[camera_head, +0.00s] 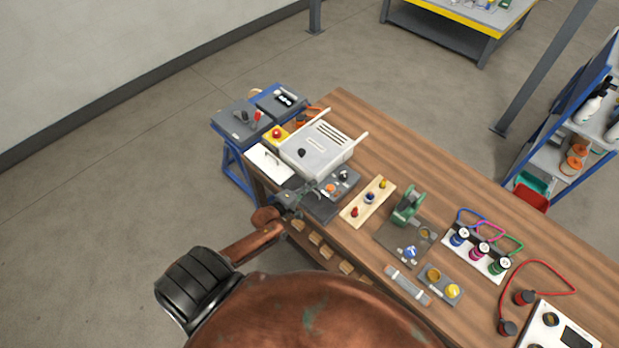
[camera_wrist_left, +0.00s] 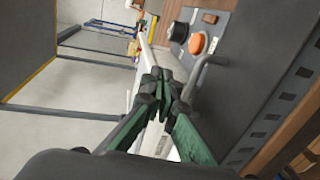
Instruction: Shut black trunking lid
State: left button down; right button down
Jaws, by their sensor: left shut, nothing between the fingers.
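A dark grey-black unit, which seems to be the trunking (camera_head: 322,208), sits at the near left edge of the workbench. In the left wrist view the dark slab (camera_wrist_left: 265,75) fills the right side, with a row of slots along its side and a bent grey handle (camera_wrist_left: 199,72) beside it. I cannot tell for sure which part is the lid or how far it stands open. My left gripper (camera_head: 290,200) is at the left end of this unit; its fingers (camera_wrist_left: 163,88) are shut and empty, close to the handle and apparently apart from it. My right gripper is not in view.
An orange button (camera_wrist_left: 196,43) and dark knobs lie just beyond the handle. A white-grey cabinet (camera_head: 316,155) stands behind the unit, and a wooden strip with knobs (camera_head: 368,203) is to its right. A green device (camera_head: 408,203) stands further right. Bare wood lies along the bench's back.

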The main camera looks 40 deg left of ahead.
pick_arm(q)
notch_tip(320, 180, up, 4)
jog(key=p, duration=0.3)
notch_tip(320, 180, up, 9)
send_over(310, 195)
jog(key=v, duration=0.2)
jog(key=s+d+f+m+g, duration=0.6)
jog(key=s+d+m, duration=0.4)
jog(key=s, duration=0.1)
jog(key=s+r+m+g+y, duration=0.2)
jog(key=s+m+g, duration=0.45)
jog(key=s, duration=1.05)
notch_tip(310, 195, down, 39)
jog(key=s+m+b, duration=0.1)
jog(key=s+b, duration=0.1)
jog(key=b, duration=0.8)
jog(key=s+f+g+b, duration=0.1)
jog(key=s+f+b, duration=0.3)
jog(key=s+f, duration=0.6)
jog(key=s+f+g+b, duration=0.1)
jog(key=s+f+b, duration=0.3)
jog(key=s+f, duration=0.5)
notch_tip(310, 195, down, 7)
jog(key=shift+s+d+f+m, duration=0.1)
jog(key=shift+s+d+m, duration=0.3)
jog(key=shift+d+m, duration=0.1)
